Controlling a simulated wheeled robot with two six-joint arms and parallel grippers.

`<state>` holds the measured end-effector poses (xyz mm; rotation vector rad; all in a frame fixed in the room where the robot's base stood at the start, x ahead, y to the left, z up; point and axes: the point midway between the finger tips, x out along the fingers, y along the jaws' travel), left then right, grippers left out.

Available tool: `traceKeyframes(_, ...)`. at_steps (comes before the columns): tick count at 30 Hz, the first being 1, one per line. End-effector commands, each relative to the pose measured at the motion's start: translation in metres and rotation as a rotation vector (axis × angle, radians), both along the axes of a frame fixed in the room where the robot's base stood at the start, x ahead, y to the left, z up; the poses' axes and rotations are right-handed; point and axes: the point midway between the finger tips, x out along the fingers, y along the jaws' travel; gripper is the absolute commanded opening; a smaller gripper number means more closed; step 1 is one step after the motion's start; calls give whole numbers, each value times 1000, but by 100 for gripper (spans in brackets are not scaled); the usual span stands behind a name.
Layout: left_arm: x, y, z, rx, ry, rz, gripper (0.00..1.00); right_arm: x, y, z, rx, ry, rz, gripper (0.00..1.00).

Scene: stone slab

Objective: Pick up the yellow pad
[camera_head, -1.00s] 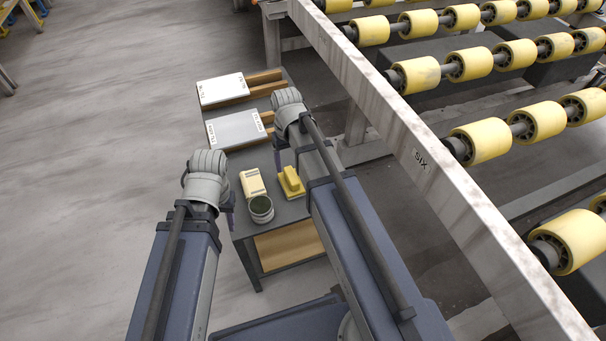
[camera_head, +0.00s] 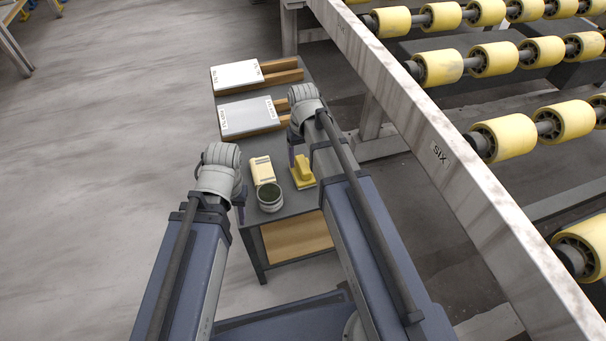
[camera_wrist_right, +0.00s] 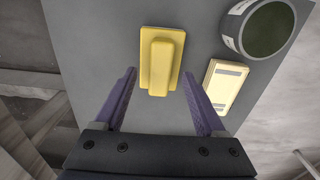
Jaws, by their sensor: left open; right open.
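The yellow pad (camera_head: 302,172), a flat block with a raised grip bar, lies on the grey table (camera_head: 290,205) near its front right part. It also shows in the right wrist view (camera_wrist_right: 161,58), top centre. My right gripper (camera_wrist_right: 160,74) is open and empty; its purple fingers point toward the pad, one on either side of its near end, and I cannot tell their height above the table. In the head view the right gripper is mostly hidden by its wrist. My left gripper (camera_head: 240,208) shows only in part, empty, by the table's left edge.
A cream-yellow block (camera_head: 263,170) and a round pot with dark green contents (camera_head: 270,196) stand left of the pad. Two slabs, white (camera_head: 237,74) and grey (camera_head: 247,115), lie on wooden bars behind. A metal beam (camera_head: 440,150) with yellow rollers runs along the right.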

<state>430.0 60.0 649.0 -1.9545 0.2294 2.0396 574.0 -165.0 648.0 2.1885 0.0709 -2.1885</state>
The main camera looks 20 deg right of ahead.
Motion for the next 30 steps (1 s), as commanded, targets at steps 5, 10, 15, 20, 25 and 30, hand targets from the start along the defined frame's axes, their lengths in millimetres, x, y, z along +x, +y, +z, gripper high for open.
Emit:
traceKeyframes(5,0,0,-30,1,0,0,47,1,1,-30,0,0,0,72)
traceKeyframes(10,0,0,-37,1,0,0,47,1,1,-37,0,0,0,72)
traceKeyframes(15,0,0,-35,1,0,0,47,1,1,-35,0,0,0,72)
traceKeyframes(20,0,0,-35,1,0,0,47,1,1,-35,0,0,0,58)
traceKeyframes(25,0,0,-35,1,0,0,47,1,0,-35,0,0,0,39)
traceKeyframes(30,0,0,-35,1,0,0,47,1,1,-35,0,0,0,20)
